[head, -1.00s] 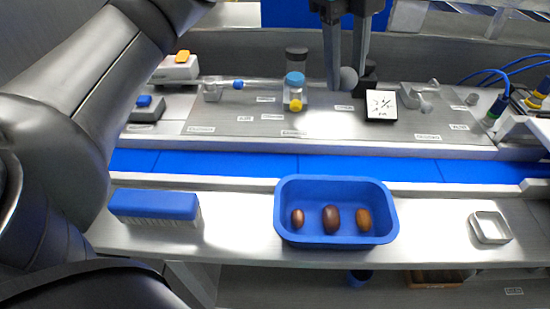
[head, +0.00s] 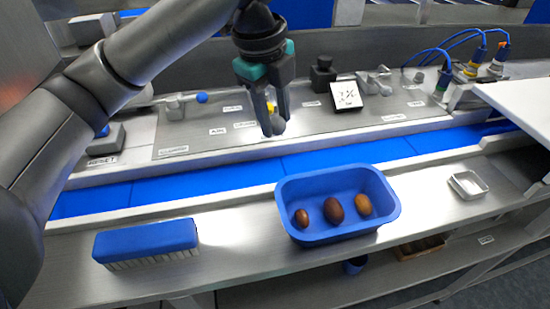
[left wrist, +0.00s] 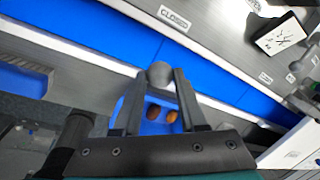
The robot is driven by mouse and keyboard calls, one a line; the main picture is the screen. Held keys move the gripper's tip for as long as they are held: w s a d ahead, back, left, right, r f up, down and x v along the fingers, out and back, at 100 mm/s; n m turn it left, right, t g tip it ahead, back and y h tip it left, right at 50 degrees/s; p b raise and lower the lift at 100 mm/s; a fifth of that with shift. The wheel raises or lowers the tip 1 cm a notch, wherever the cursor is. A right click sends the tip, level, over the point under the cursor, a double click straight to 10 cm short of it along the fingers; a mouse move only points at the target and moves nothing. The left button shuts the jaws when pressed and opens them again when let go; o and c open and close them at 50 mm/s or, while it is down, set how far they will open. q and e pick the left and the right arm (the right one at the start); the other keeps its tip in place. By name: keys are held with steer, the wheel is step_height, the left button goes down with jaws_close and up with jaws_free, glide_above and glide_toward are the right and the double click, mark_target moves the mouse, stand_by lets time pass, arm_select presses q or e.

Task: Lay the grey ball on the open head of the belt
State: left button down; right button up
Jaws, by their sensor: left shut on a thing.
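My left gripper (head: 275,128) is shut on the grey ball (head: 278,125), above the grey plate near the belt's far edge. In the left wrist view the grey ball (left wrist: 160,74) sits between the fingertips, with the blue belt (left wrist: 215,72) below it. The blue belt (head: 235,170) runs across the head view, from the lower left to the upper right. I cannot tell which part is its open head. My right gripper is not in view.
A blue tray (head: 338,236) with three brown dates stands in front of the belt. A blue-topped brush-like block (head: 146,238) lies to its left and a small white square frame (head: 467,185) to its right. A white card (head: 345,94) stands on the grey plate.

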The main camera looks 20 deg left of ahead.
arm_select(q)
step_height(320, 180, down, 10)
steer(key=shift+r, duration=0.2)
steer(key=shift+f, duration=0.1)
steer(key=shift+c, duration=2.3)
jaws_free()
step_height(320, 180, up, 12)
steer(key=s+a, duration=0.1)
steer(key=s, duration=0.1)
